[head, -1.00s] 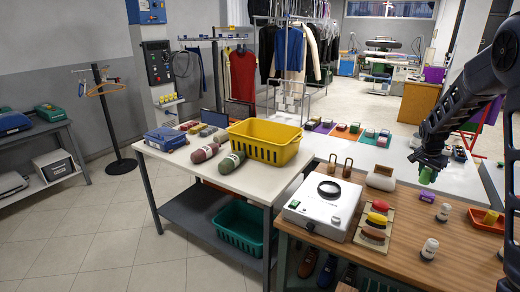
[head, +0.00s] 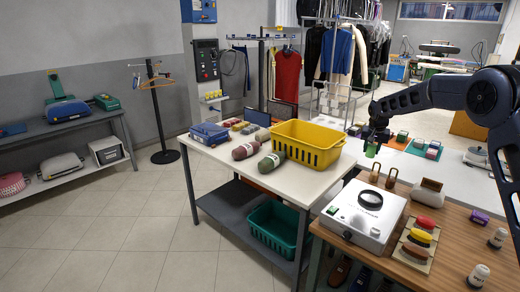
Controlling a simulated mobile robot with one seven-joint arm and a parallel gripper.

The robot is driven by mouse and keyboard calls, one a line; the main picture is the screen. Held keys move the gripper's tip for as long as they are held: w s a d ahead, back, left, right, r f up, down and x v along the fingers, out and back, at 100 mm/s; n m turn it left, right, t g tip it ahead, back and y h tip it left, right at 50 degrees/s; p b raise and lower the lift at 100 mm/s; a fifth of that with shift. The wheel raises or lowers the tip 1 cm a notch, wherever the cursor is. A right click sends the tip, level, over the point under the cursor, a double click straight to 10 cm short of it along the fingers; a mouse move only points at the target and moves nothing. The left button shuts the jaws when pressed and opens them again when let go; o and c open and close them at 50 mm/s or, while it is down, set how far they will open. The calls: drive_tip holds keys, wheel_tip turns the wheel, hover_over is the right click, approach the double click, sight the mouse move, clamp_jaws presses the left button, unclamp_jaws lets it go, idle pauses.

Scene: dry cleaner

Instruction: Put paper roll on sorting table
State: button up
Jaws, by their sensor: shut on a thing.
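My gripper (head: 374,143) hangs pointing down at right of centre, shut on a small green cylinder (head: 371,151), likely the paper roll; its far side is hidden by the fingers. It is held in the air near the back of the wooden counter. The white-topped table (head: 228,168), likely the sorting table, stands left of my gripper. On it are a yellow basket (head: 318,155), a red roll (head: 245,150) and a green roll (head: 271,161) with pale bands, and a blue case (head: 209,134).
The wooden counter (head: 452,250) holds a white device (head: 362,215), several coloured brushes (head: 420,236) and small jars. A teal basket (head: 277,228) sits on the table's lower shelf. The white top's front left is bare. Floor at left is clear.

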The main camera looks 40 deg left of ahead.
sight(318, 180)
drive_tip(key=s+a+r+n+y, duration=0.1)
drive_tip(key=s+a+n, duration=0.25)
drive_tip(key=a, duration=0.65)
drive_tip(key=s+a+r+n, duration=0.15)
drive_tip(key=s+a, duration=0.25)
drive_tip(key=a, duration=0.5)
drive_tip(key=shift+g, duration=0.4)
drive_tip(key=f, duration=2)
drive_tip(key=shift+s+a+f, duration=0.25)
drive_tip(key=shift+f, duration=0.1)
drive_tip(key=shift+f, duration=0.15)
drive_tip(key=o, duration=1)
drive_tip(key=v, duration=1.2)
drive_tip(key=shift+d, duration=0.1)
